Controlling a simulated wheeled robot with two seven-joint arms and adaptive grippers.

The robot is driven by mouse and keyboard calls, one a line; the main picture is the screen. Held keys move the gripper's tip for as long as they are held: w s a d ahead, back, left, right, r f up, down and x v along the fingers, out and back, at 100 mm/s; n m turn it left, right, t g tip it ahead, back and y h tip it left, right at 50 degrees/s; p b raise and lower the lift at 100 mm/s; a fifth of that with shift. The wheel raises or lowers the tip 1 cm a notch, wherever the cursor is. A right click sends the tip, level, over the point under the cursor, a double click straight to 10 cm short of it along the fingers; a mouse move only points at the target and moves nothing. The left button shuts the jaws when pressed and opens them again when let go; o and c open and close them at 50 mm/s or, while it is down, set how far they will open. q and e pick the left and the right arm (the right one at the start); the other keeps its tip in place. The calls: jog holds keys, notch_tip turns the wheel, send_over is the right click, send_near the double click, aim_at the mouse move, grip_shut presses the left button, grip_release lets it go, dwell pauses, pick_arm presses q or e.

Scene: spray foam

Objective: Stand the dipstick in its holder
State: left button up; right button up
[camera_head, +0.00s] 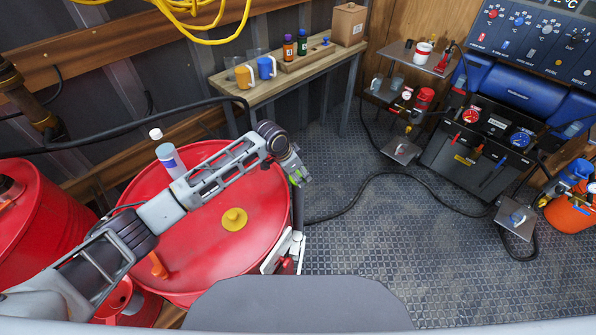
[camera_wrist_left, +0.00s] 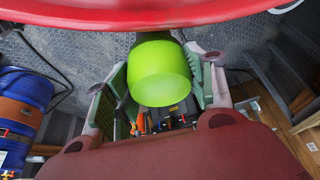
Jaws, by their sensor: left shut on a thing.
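My left gripper (camera_head: 297,176) is beside the right edge of the large red drum, above the floor. In the left wrist view, the gripper (camera_wrist_left: 162,85) is shut around a bright green cylindrical grip (camera_wrist_left: 160,75), which I take to be the dipstick's handle. Only a sliver of green (camera_head: 297,181) shows at the gripper in the head view. The dipstick's rod cannot be made out clearly. A white bracket-like part with red on it (camera_head: 284,252) is at the drum's lower right; I cannot tell whether it is the holder. My right gripper is not in view.
The red drum (camera_head: 185,250) has a yellow cap (camera_head: 234,219) and a white bottle (camera_head: 168,155) on top. A wooden bench (camera_head: 285,85) with mugs and small bottles stands behind. Hoses cross the metal floor (camera_head: 365,235), otherwise open right of the drum. A black machine (camera_head: 465,150) stands at right.

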pick_arm(q)
jog(key=o, duration=1.2)
jog(key=shift+r, duration=0.1)
jog(key=shift+v, duration=5.9)
jog(key=shift+s, duration=0.15)
